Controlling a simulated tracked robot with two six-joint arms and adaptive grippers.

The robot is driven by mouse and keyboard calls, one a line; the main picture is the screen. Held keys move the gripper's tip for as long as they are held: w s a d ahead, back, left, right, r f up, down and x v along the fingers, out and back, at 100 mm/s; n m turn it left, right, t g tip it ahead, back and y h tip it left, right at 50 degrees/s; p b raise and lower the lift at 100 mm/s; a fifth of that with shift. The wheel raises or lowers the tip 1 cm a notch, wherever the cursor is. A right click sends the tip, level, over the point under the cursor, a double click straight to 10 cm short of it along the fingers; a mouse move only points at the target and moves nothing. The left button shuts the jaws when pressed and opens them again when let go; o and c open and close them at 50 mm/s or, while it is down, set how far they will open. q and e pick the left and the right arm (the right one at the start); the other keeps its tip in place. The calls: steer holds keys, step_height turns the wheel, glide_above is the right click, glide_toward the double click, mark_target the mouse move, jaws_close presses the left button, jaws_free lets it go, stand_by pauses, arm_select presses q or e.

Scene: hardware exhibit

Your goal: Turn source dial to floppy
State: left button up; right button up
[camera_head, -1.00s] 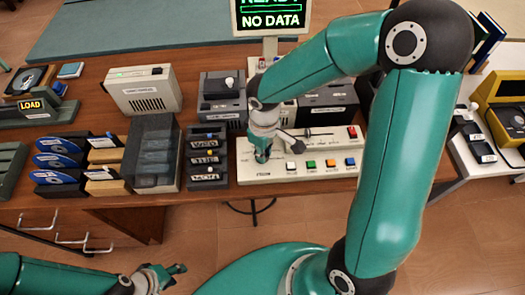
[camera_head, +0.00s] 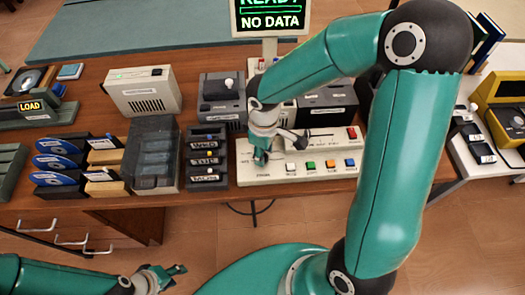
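The cream control panel (camera_head: 320,172) lies on the wooden table, with a row of coloured buttons along its front. My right gripper (camera_head: 261,158) points down at the panel's left end, where the source dial would be. The gripper hides the dial, and I cannot tell whether its fingers are closed on it. My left gripper (camera_head: 175,271) is at the lower left, in front of the table and away from everything, with its fingers apart. A monitor (camera_head: 270,18) behind the panel reads "NO DATA".
Left of the panel stand a rack of dark cartridges (camera_head: 207,158), a smoky clear box (camera_head: 152,155) and blue discs in holders (camera_head: 60,162). A beige drive (camera_head: 143,90) and a dark device (camera_head: 222,98) stand behind. A yellow device (camera_head: 507,115) is at the right.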

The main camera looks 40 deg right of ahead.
step_height(320, 180, up, 12)
stand_by(0.7)
steer(key=shift+f, duration=0.1)
stand_by(0.3)
